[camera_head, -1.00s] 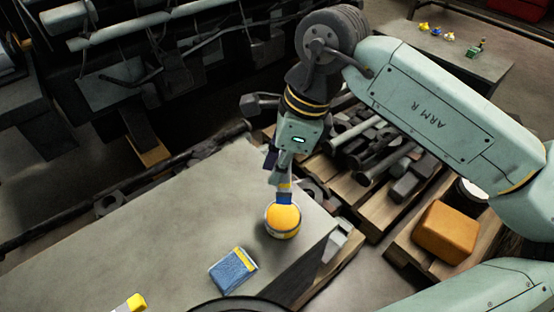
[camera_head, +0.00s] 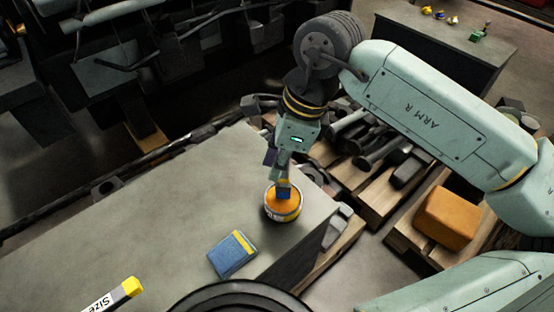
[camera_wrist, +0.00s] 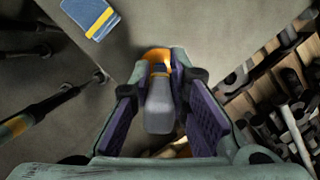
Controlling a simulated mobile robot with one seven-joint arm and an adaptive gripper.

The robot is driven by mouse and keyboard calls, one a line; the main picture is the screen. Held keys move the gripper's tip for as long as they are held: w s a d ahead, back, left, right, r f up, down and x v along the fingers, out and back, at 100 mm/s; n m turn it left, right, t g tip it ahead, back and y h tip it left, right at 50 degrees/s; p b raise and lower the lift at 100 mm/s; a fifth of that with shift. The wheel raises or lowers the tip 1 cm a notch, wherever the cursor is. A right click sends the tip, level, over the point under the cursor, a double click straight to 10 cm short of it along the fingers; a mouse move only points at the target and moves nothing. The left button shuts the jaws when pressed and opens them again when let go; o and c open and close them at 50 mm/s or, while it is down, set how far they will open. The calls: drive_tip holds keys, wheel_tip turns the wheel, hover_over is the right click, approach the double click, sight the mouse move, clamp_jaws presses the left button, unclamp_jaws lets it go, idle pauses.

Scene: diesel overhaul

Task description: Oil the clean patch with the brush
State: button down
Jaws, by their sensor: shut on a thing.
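My gripper (camera_head: 284,172) is shut on the brush (camera_head: 284,193) and holds it upright, tip down, over the bench's right part. The brush has a blue band, and its lower end is in the mouth of a round tin (camera_head: 283,214) with orange content. How deep the bristles sit is hidden. In the wrist view my gripper (camera_wrist: 165,90) has its purple pads on either side of the brush's grey handle (camera_wrist: 160,108), with the tin's orange content (camera_wrist: 157,55) just beyond. I cannot make out a clean patch on any surface.
A blue pad with a yellow band (camera_head: 233,254) lies on the grey bench (camera_head: 150,225), left of the tin. A yellow-ended stick marked "Size" (camera_head: 112,297) is at the lower left. Pallets with metal parts (camera_head: 375,195) and an orange block (camera_head: 446,218) stand to the right.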

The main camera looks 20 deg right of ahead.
sight(277, 183)
drive_tip(key=shift+f+b, duration=0.6)
drive_tip(key=shift+b, duration=0.4)
idle(2.2)
wheel_tip(277, 183, up, 7)
drive_tip(key=p, duration=0.3)
drive_tip(key=shift+p, duration=0.35)
idle(0.9)
